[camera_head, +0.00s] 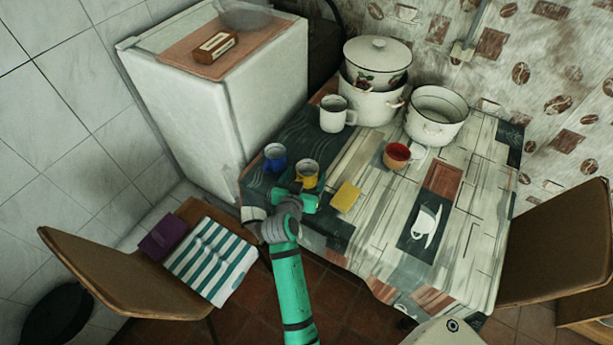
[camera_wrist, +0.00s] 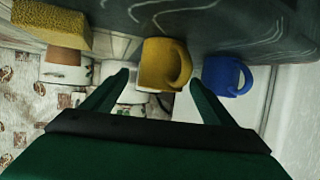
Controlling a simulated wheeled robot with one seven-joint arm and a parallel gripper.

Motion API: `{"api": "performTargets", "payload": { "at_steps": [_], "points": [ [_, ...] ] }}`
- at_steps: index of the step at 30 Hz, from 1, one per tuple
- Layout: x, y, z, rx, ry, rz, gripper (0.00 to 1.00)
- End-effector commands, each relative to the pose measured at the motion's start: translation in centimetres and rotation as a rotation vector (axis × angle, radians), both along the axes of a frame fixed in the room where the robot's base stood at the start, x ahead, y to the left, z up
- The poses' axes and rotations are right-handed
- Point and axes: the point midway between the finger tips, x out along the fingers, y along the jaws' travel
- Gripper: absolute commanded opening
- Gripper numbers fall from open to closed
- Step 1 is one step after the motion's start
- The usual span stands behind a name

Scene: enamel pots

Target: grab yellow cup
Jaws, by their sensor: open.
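The yellow cup (camera_head: 307,176) stands upright on the table near its front left edge, between a blue cup (camera_head: 275,157) and a yellow sponge (camera_head: 346,197). My gripper (camera_head: 296,192) is just in front of the yellow cup, low near the table edge. In the wrist view, which is upside down, the yellow cup (camera_wrist: 163,64) lies ahead between the two open fingers (camera_wrist: 158,82), with its handle to the right. The fingers look empty. I cannot tell whether the fingertips reach past the cup's near side. The blue cup (camera_wrist: 226,76) is right of the fingers there.
A white mug (camera_head: 334,114), stacked enamel pots (camera_head: 372,104) and an open pot (camera_head: 435,115) stand at the table's back. A red cup (camera_head: 397,156) is mid-table. A fridge (camera_head: 190,120) borders the left. Chairs (camera_head: 120,275) flank the table. The table's front right is clear.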

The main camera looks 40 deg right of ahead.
Motion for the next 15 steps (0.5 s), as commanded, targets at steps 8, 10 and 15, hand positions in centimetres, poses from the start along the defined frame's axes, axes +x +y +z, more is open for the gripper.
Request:
{"api": "performTargets", "payload": {
  "at_steps": [8, 10, 15],
  "points": [
    [1.9, -2.1, -1.4, 0.002, 0.0, 0.001, 0.79],
    [2.1, -2.2, -1.5, 0.001, -0.001, 0.001, 0.79],
    [2.0, -2.2, -1.5, 0.0, -0.001, 0.002, 0.79]
  ]
}}
